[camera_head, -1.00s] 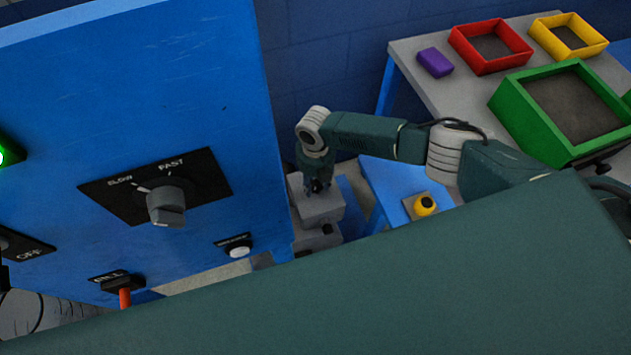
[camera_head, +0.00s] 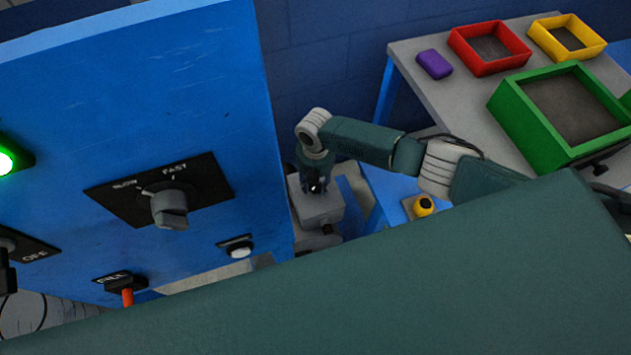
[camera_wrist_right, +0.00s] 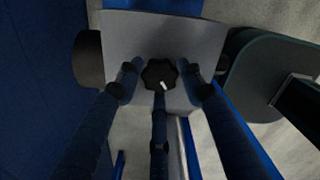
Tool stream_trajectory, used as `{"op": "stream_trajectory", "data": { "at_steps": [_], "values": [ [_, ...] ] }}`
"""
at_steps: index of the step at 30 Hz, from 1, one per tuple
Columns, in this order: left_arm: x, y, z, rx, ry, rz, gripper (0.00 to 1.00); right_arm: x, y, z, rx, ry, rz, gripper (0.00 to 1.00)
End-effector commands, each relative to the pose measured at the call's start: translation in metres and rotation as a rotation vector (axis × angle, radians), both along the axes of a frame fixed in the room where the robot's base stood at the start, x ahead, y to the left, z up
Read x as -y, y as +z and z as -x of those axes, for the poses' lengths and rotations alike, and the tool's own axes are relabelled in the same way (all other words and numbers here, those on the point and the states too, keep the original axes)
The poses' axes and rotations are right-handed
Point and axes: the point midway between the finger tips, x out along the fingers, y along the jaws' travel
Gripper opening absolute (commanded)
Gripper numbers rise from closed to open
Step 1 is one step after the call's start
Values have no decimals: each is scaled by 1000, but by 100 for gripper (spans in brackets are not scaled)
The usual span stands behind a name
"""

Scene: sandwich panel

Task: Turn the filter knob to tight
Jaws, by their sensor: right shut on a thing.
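The filter knob (camera_wrist_right: 160,74) is a small black lobed knob with a white mark, on top of a grey box (camera_wrist_right: 205,40) in the right wrist view. The mark points down and slightly right in that view. My right gripper (camera_wrist_right: 161,85) has its three dark fingers around the knob, shut on it. In the head view my right gripper (camera_head: 316,184) points down onto the grey box (camera_head: 320,207), beside the blue panel; its fingers hide the knob there. No tight marking is readable. My left gripper is not in view.
The blue panel (camera_head: 130,90) stands close left, with a SLOW/FAST dial (camera_head: 170,207), a white button (camera_head: 240,250) and a red lever (camera_head: 127,297). The table behind holds red (camera_head: 490,67), yellow (camera_head: 603,47) and green (camera_head: 510,110) trays.

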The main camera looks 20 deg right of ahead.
Motion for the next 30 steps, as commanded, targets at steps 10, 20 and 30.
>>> {"op": "stream_trajectory", "data": {
  "at_steps": [10, 20, 30],
  "values": [
    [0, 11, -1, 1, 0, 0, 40, -1, 2, 0, -1, -332, 0, 12],
    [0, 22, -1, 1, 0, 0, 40, -1, 2, 0, -1, -646, 0, 12],
    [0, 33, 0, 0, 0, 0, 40, -1, 2, 0, 0, -968, -1, 12]
  ]
}}
